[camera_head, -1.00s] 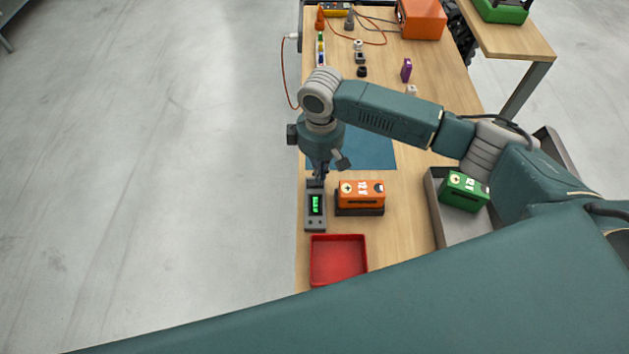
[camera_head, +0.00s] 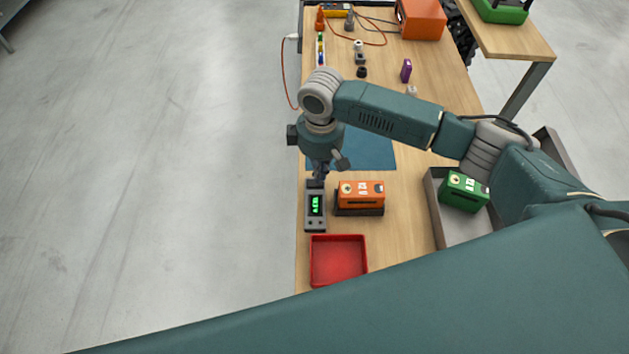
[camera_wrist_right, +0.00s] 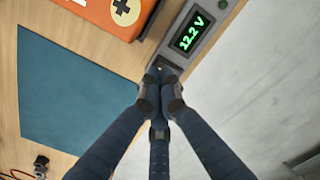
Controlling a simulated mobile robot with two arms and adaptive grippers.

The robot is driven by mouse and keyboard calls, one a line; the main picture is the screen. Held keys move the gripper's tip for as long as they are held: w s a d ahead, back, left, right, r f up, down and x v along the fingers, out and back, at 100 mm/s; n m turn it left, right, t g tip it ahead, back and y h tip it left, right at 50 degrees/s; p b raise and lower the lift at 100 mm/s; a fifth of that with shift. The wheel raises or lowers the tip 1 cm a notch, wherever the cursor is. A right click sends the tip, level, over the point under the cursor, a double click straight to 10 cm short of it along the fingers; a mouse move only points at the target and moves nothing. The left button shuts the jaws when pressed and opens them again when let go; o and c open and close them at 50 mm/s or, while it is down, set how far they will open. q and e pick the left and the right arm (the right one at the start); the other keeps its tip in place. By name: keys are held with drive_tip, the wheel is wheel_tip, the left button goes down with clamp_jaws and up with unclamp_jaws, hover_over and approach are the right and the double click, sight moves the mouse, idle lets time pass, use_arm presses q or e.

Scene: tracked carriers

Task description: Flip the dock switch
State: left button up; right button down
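The dock is a grey unit (camera_head: 315,222) with a lit green display at the table's left edge, beside a dark cradle (camera_head: 360,210) holding an orange battery (camera_head: 361,190). In the right wrist view the dock's display (camera_wrist_right: 191,32) reads 12.2 V. My right gripper (camera_head: 318,179) points down at the dock's far end. In the right wrist view its fingertips (camera_wrist_right: 161,76) are together, at or just above that end, with nothing visible between them. They hide most of that end, so I cannot make out the switch or its position. My left gripper is not in view.
A red tray (camera_head: 312,262) stands nearer than the dock. A grey bin (camera_head: 452,228) with a green battery (camera_head: 463,191) stands to the right. A blue mat (camera_head: 374,150) lies beyond the orange battery. Small parts and cables lie at the far end.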

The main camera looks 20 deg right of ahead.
drive_tip(key=shift+f, duration=0.2)
drive_tip(key=shift+f+b, duration=0.4)
drive_tip(key=shift+f, duration=0.55)
idle(0.5)
drive_tip(key=shift+s+r, duration=0.1)
drive_tip(key=shift+r+p, duration=0.8)
drive_tip(key=shift+p, duration=0.3)
wheel_tip(320, 180, up, 5)
drive_tip(key=p, duration=0.6)
drive_tip(key=shift+r, duration=0.2)
drive_tip(key=shift+f, duration=0.1)
